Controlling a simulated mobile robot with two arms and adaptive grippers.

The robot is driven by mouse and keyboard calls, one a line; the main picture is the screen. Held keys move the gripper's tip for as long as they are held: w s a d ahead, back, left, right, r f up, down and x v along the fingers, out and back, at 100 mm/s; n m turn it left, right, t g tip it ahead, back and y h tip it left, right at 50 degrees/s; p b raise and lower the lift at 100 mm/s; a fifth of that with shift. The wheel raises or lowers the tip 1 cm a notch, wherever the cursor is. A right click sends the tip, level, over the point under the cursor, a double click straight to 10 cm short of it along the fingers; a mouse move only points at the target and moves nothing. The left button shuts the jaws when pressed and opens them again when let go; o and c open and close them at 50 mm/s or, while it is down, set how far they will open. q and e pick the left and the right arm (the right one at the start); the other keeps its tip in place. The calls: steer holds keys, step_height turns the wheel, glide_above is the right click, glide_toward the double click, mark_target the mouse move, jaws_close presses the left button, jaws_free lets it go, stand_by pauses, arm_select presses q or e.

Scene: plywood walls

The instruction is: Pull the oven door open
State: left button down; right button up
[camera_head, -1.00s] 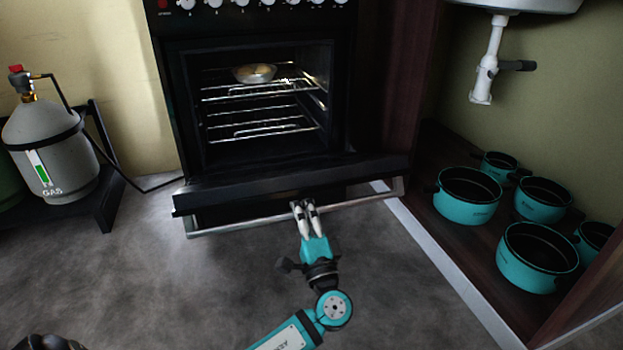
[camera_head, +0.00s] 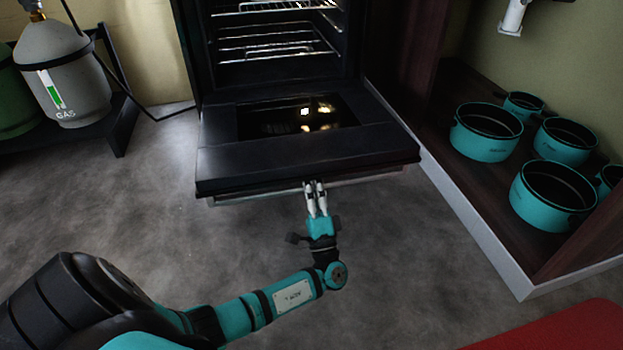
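The black oven (camera_head: 275,75) stands at the top middle with wire racks inside. Its door (camera_head: 300,155) is swung down and looks close to horizontal, with the glass panel facing up. A metal handle (camera_head: 255,194) runs along the door's front edge, partly under it in this view. My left gripper (camera_head: 315,187) is at the handle, right of its middle. Its two pale fingers are close together and appear shut on the bar; the exact contact is small and partly hidden. My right gripper is not in view.
A grey gas bottle (camera_head: 65,80) stands on a dark stand at the left. Several teal pots (camera_head: 485,132) sit in the open cabinet at the right, behind a white edge (camera_head: 470,215). A red surface (camera_head: 560,328) shows at the bottom right. The grey floor before the door is clear.

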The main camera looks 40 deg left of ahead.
mark_target(316, 166)
arm_select(q)
steer(key=shift+s+d+f, duration=0.25)
steer(key=shift+s+d, duration=0.05)
steer(key=shift+d, duration=0.35)
steer(key=c, duration=1.2)
jaws_free()
steer(key=shift+o, duration=0.2)
steer(key=shift+w+a+r, duration=0.1)
steer(key=shift+a+r, duration=0.05)
steer(key=shift+r, duration=0.55)
step_height(316, 166, up, 9)
steer(key=shift+f, duration=0.1)
